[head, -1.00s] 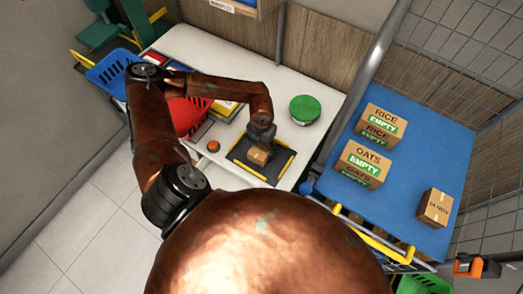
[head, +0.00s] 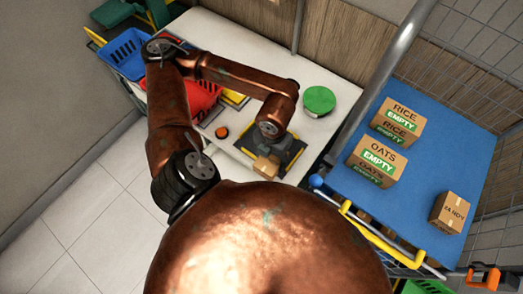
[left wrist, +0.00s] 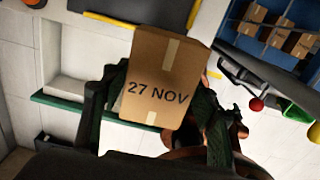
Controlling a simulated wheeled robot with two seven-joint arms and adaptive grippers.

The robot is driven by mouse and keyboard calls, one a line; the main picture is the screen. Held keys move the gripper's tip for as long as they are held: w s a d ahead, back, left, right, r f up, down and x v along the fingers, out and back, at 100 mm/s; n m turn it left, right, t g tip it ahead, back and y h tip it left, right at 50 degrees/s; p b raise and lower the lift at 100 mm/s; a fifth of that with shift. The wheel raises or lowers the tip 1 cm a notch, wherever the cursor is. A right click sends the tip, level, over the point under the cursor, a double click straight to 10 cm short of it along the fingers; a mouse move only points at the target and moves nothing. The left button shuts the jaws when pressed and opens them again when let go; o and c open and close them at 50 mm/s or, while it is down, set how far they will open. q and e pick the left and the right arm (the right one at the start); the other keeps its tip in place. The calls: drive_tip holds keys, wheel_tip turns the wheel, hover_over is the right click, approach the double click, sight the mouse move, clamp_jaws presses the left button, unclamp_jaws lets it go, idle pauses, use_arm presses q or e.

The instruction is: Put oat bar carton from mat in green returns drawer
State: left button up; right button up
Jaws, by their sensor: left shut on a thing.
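My left gripper (head: 268,155) is shut on a small brown carton (head: 266,168), over the near part of the dark mat with yellow edges (head: 291,153). In the left wrist view the carton (left wrist: 158,80) is tilted between the dark fingers and reads "27 NOV". It appears raised, with floor tiles behind it. A green-edged ledge (left wrist: 75,107) lies beyond it in that view; I cannot tell whether it is the returns drawer. My right gripper is not in view.
A white table (head: 235,50) holds a round green object (head: 318,101), an orange knob-like item (head: 222,132) and a red basket (head: 190,98). A blue-topped cart (head: 420,180) at the right carries rice and oats cartons. A grey post (head: 405,60) stands between.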

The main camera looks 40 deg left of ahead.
use_arm(q)
drive_tip(key=shift+s, duration=0.2)
drive_tip(key=s+f+p, duration=0.3)
drive_tip(key=s+f, duration=1.3)
drive_tip(key=f, duration=0.1)
drive_tip(key=b, duration=0.9)
hover_over(234, 187)
drive_tip(key=shift+m, duration=0.3)
drive_tip(key=f, duration=0.9)
drive_tip(key=shift+s+d, duration=0.25)
drive_tip(key=shift+w+a+f, duration=0.15)
drive_tip(key=shift+a+f, duration=0.1)
drive_tip(key=shift+f, duration=0.2)
drive_tip(key=shift+a+f, duration=0.1)
drive_tip(key=shift+f, duration=1.55)
drive_tip(key=shift+f, duration=0.1)
